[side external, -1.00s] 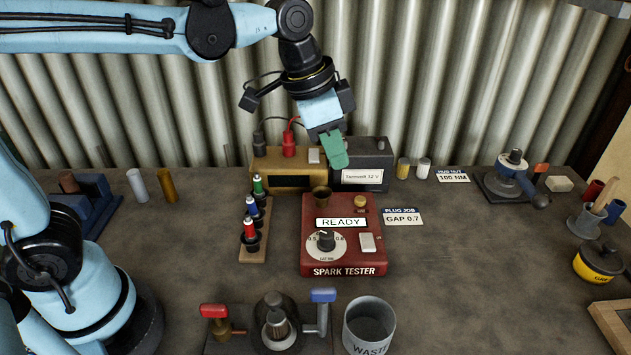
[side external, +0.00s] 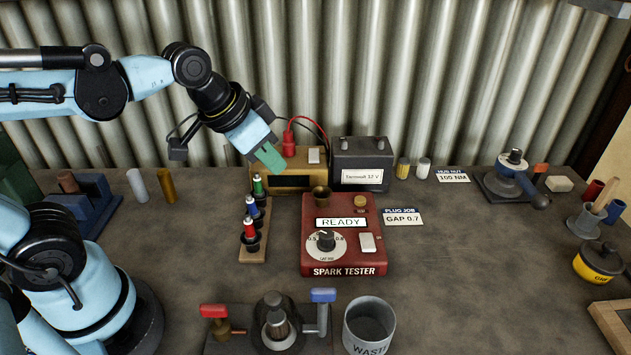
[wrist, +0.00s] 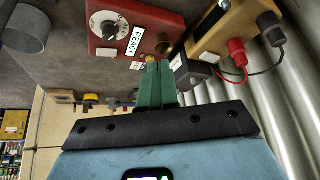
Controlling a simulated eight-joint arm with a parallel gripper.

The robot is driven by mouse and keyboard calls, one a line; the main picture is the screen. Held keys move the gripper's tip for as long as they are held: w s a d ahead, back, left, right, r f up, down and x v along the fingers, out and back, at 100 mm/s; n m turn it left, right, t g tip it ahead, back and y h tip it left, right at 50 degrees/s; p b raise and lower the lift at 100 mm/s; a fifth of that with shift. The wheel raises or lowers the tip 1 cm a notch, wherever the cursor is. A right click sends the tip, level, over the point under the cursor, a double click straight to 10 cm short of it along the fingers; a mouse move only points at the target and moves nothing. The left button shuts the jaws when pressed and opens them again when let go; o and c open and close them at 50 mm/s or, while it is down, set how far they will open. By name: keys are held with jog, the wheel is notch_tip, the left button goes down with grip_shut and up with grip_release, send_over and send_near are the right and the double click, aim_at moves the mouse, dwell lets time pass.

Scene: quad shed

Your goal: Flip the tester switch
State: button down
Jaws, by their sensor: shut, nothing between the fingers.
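The red spark tester (side external: 313,262) sits mid-bench, with a READY display, a dial, a brass socket and a white switch (side external: 367,243) at its lower right. In the wrist view the tester (wrist: 160,18) is at the top, with its dial and display visible. The switch's exact position is too small to judge. My gripper (side external: 273,161), with green fingers, is shut and empty in front of the brass-coloured box, behind and left of the tester. The fingertips (wrist: 160,68) show close together in the wrist view.
The brass-coloured box (side external: 262,182), with a red plug and its own white switch, stands behind the tester, beside a dark 12 V battery (side external: 360,155). A rack of coloured plugs (side external: 251,225) is left of the tester. A waste bin (side external: 369,325) stands in front.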

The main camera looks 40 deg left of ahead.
jog(key=w+d+r+m+g+h, duration=0.1)
jog(key=w+d+r+m+g, duration=0.15)
jog(key=d, duration=0.35)
jog(key=w+d+r+m+g+h, duration=0.1)
jog(key=w+d+m, duration=0.2)
jog(key=d+m, duration=0.15)
send_over(369, 248)
jog(key=a, duration=0.1)
jog(key=shift+g, duration=0.25)
jog(key=f, duration=1.2)
jog(key=shift+w+a, duration=0.15)
jog(key=shift+w, duration=0.05)
jog(key=shift+s+f, duration=0.1)
jog(key=shift+f, duration=0.9)
jog(key=shift+s+d+f+t+y, duration=0.25)
jog(key=shift+d+f+t+y, duration=0.15)
jog(key=shift+f+y, duration=0.1)
jog(key=shift+s+d+f, duration=0.15)
jog(key=shift+s+d, duration=0.05)
jog(key=shift+s, duration=0.05)
jog(key=shift+w+a, duration=0.1)
